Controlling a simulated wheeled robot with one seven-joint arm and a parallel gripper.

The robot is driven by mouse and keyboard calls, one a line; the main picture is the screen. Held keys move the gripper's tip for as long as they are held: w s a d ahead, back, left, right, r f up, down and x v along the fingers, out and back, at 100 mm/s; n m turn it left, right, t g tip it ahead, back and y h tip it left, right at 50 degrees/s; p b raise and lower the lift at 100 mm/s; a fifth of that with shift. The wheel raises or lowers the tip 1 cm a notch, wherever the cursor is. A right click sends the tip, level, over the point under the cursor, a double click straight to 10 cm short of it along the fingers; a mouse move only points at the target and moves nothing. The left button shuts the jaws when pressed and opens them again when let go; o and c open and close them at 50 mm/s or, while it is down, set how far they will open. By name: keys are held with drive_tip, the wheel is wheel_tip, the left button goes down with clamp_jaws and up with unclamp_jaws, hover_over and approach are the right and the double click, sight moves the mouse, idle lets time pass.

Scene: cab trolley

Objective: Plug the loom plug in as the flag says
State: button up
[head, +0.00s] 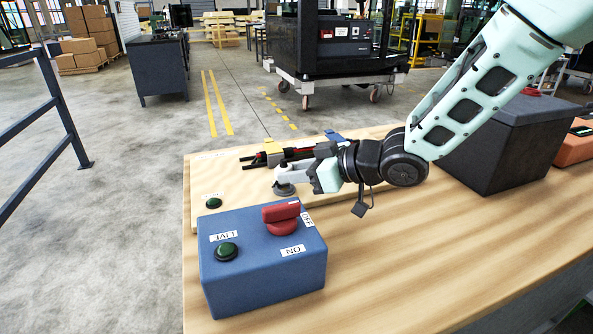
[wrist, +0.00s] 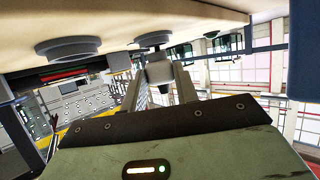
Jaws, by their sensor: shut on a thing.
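My gripper (head: 296,173) reaches in from the right, low over the pale board (head: 230,188). In the wrist view its fingers (wrist: 160,88) are shut on a small grey piece, seemingly the loom plug (wrist: 158,70). Grey round sockets (wrist: 67,48) show on the board there; another socket (wrist: 166,20) is close to the plug, and I cannot tell whether they touch. In the head view a grey round socket (head: 284,189) lies just below the fingertips.
A blue box (head: 262,270) in front carries a red rotary switch (head: 281,217) with ON and OFF labels and a dark green lamp (head: 227,251). Another green lamp (head: 213,203) is on the board. A dark bin (head: 505,150) stands right. The table's front right is clear.

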drive_tip(key=shift+f+b, duration=0.4)
drive_tip(key=shift+f, duration=0.35)
drive_tip(key=o, duration=1.1)
drive_tip(key=shift+o, duration=0.2)
drive_tip(key=p+v, duration=0.3)
drive_tip(key=v, duration=1.4)
drive_tip(key=s+a+r+m+g+h+p, duration=0.1)
drive_tip(key=s+r+m+g+h+p, duration=0.1)
drive_tip(key=s, duration=0.9)
drive_tip(key=s+a+r+m+g+h+p, duration=0.1)
drive_tip(key=s+r+m+g+h+p, duration=0.1)
drive_tip(key=s+g+h+p, duration=0.2)
drive_tip(key=s+h+p, duration=0.3)
drive_tip(key=s+h, duration=0.2)
drive_tip(key=s, duration=0.1)
drive_tip(key=shift+s+a+m+g, duration=0.25)
drive_tip(key=shift+s+m+g, duration=0.05)
drive_tip(key=shift+s, duration=0.05)
